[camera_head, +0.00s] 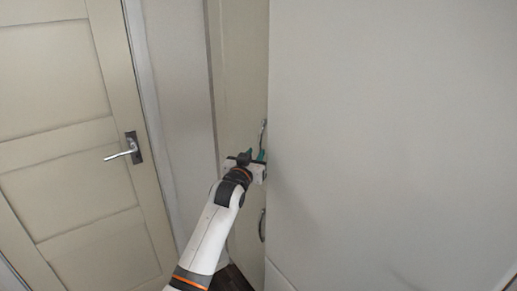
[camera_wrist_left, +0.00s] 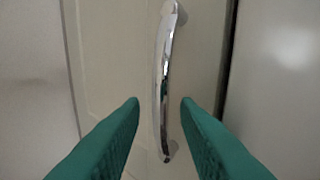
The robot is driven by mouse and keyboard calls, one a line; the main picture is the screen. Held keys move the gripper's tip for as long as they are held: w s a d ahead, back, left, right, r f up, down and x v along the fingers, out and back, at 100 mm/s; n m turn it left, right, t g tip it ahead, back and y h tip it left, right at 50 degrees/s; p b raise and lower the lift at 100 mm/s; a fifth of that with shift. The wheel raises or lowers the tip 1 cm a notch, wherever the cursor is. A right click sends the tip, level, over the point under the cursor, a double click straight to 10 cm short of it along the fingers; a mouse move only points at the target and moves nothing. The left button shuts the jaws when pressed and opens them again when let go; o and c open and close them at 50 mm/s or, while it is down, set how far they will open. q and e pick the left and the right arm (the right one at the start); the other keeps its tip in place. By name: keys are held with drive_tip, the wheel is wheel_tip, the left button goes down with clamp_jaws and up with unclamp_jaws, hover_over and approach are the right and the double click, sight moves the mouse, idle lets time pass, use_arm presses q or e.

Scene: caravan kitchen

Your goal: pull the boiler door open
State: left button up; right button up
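The boiler door is most likely the narrow cream cupboard door (camera_head: 238,90) in the middle of the head view. It looks shut. A curved chrome handle (camera_head: 263,135) stands upright on it, and the same handle fills the middle of the left wrist view (camera_wrist_left: 163,80). My left gripper (camera_head: 258,155) is at the lower part of this handle. In the left wrist view its two green fingers (camera_wrist_left: 160,102) are open, one on each side of the handle, with gaps to it. My right gripper is not in view.
A second chrome handle (camera_head: 262,225) sits lower down. A large plain pale panel (camera_head: 395,130) stands close on the right. A panelled cream door (camera_head: 65,150) with a lever handle (camera_head: 125,152) is on the left. A little dark floor (camera_head: 232,280) shows at the bottom.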

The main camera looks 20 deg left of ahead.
use_arm(q)
drive_tip(key=shift+w+d, duration=0.1)
drive_tip(key=shift+w, duration=1.65)
clamp_jaws()
